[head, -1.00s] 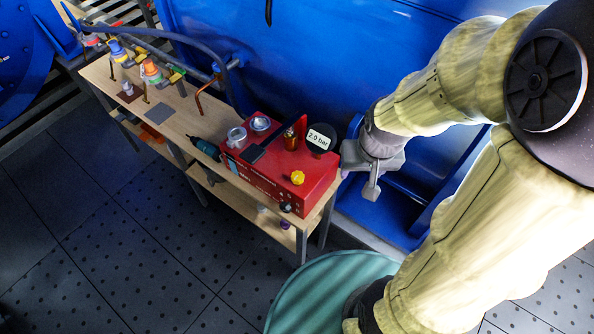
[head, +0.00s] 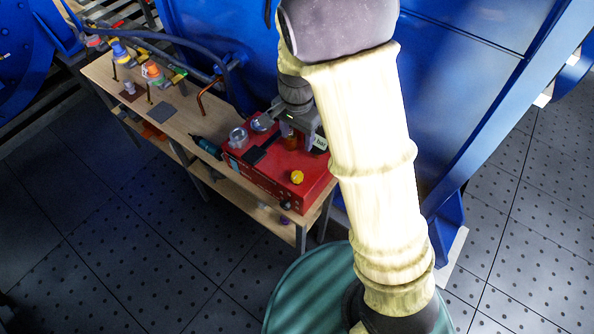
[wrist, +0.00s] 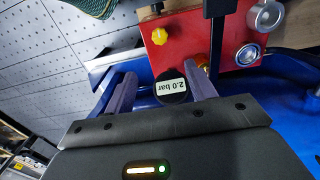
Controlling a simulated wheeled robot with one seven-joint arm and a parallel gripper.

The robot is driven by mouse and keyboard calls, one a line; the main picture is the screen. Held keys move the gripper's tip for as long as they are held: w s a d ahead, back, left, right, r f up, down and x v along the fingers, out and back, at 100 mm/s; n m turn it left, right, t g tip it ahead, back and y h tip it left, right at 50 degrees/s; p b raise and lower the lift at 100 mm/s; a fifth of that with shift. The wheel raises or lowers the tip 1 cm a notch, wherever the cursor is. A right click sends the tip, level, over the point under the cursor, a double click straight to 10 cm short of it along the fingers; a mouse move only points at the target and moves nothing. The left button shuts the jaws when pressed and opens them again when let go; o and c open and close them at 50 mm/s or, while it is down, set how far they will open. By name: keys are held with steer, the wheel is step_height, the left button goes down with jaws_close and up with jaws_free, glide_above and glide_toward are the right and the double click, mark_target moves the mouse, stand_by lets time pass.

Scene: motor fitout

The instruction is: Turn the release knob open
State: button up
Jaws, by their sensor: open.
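A red box (head: 312,187) stands at the right end of the wooden bench. A yellow lobed knob (head: 297,177) sits on its top near the front; it also shows in the wrist view (wrist: 159,36). I cannot tell whether its position is open. A round black gauge marked "2.0 bar" (wrist: 172,88) and a partly hidden brass fitting (wrist: 202,62) are also on the box. My gripper (wrist: 163,80) is open above the back of the box, its fingers apart on either side of the gauge in the picture. It is clear of the yellow knob; contact with the gauge cannot be told.
A black strip (head: 254,156) and metal round parts (head: 238,137) are on the box's left half. A bent copper pipe (head: 207,95), a grey plate (head: 161,115) and coloured valves (head: 151,71) are farther left on the bench. Blue machinery stands behind.

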mark_target(297, 175)
steer(key=shift+f, duration=0.1)
step_height(297, 175, down, 17)
steer(key=shift+f+p, duration=0.1)
steer(key=shift+p, duration=0.8)
steer(key=c, duration=1)
